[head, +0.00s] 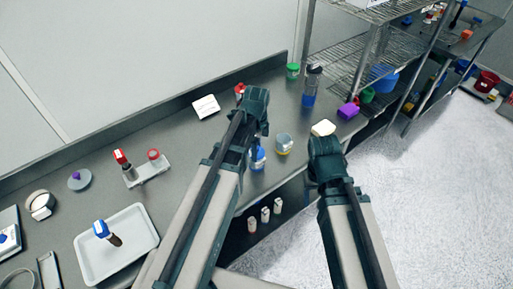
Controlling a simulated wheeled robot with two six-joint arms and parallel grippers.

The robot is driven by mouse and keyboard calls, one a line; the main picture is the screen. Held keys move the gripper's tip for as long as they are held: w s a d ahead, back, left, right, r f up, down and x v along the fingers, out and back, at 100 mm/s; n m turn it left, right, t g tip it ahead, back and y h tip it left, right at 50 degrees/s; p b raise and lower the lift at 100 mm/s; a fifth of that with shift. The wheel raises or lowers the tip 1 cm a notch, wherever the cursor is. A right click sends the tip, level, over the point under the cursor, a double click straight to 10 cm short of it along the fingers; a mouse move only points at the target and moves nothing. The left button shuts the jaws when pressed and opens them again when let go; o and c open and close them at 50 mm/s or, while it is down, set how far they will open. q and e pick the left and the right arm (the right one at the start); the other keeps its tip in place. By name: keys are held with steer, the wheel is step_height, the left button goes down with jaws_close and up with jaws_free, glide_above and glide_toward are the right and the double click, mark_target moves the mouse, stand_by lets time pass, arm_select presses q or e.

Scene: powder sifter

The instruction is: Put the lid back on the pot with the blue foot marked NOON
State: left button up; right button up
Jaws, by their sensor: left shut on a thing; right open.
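A small pot with a blue foot (258,160) stands on the bench, partly covered by my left arm; its marking is too small to read. A clear pot with a yellow foot (284,144) stands just right of it. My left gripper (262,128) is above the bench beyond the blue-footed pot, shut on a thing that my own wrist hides. A grey lid with a purple knob (79,180) lies on the bench at the left. My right gripper (324,146) is open, near the bench's front edge, right of the yellow-footed pot; its fingers are barely visible.
A cream block (323,128) lies beside my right gripper. A white tray (88,270) and a red-topped stand (150,172) are at left.

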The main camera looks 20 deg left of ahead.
arm_select(q)
steer(key=o, duration=1.3)
steer(key=shift+c, duration=0.2)
steer(key=shift+r, duration=0.2)
steer(key=shift+r+p, duration=3.4)
steer(key=shift+p, duration=0.15)
steer(key=shift+f, duration=0.1)
steer(key=shift+c, duration=0.3)
jaws_close()
